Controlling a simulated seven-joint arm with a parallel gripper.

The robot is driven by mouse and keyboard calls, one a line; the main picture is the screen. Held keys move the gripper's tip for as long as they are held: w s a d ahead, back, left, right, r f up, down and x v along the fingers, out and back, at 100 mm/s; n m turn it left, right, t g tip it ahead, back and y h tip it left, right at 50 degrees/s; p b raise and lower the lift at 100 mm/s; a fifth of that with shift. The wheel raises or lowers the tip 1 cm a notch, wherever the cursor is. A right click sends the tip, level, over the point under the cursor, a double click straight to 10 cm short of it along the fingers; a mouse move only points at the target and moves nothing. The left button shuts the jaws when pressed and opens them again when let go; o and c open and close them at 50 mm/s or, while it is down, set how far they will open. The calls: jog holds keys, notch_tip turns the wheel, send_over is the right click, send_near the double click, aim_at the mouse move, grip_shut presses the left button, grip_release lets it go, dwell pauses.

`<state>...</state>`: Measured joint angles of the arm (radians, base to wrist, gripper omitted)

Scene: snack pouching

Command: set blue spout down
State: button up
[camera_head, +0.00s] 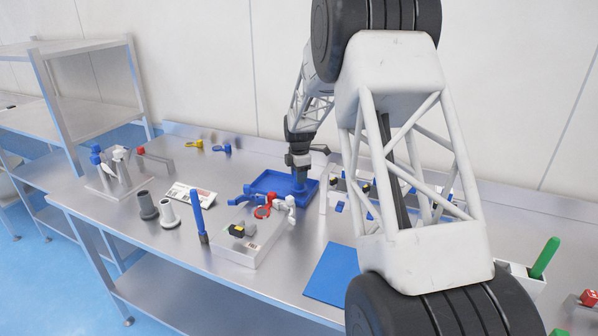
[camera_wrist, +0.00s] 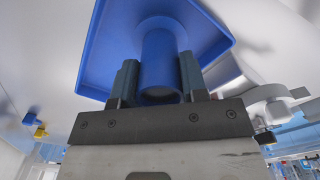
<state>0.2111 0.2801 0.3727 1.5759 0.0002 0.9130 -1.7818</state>
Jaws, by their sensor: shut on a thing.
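My gripper (camera_head: 298,174) is over the blue tray (camera_head: 262,177), pointing down. In the wrist view its two dark fingers (camera_wrist: 158,78) are shut on the blue spout (camera_wrist: 160,62), one on each side of the tube. The spout's near end shows between the fingers, and its far end is toward the floor of the tray (camera_wrist: 92,80). Spout and tray are nearly the same blue, so I cannot tell whether they touch. In the head view the spout (camera_head: 299,182) is small and mostly covered by the gripper.
A grey box (camera_head: 240,250) with small parts stands in front of the tray. A blue mat (camera_head: 333,273) lies to the right. Grey spouts (camera_head: 147,205) and an upright blue stick (camera_head: 198,215) stand left. Yellow (camera_head: 194,145) and blue (camera_head: 222,148) pieces lie behind.

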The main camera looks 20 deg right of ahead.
jog(key=shift+f, duration=0.75)
dwell(0.8)
jog(key=o, duration=1.1)
jog(key=shift+c, duration=0.2)
jog(key=shift+r, duration=0.15)
jog(key=shift+r, duration=3.75)
